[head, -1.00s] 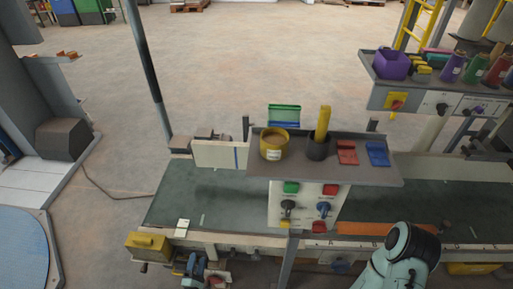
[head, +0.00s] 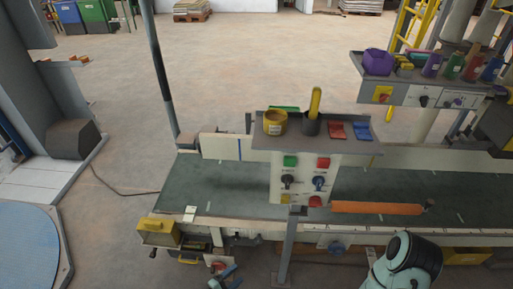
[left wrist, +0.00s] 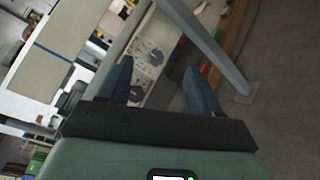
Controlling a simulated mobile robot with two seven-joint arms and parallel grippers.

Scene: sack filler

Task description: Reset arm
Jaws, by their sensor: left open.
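My left gripper (left wrist: 162,82) shows in the left wrist view with its two dark blue fingers spread apart and nothing clearly held between them. A pale control panel with round dials (left wrist: 149,52) shows beyond the fingers. In the head view the control panel (head: 304,180) stands upright at the conveyor, with green and red buttons and dark rotary switches. A teal link of my own arm shows at the bottom right of the head view.
A grey shelf (head: 262,142) above the panel holds a yellow tub (head: 275,123), a dark cup (head: 311,125) and red and blue pieces. The green conveyor belt (head: 225,188) runs across. An orange bar (head: 377,208) lies right of the panel. The floor behind is open.

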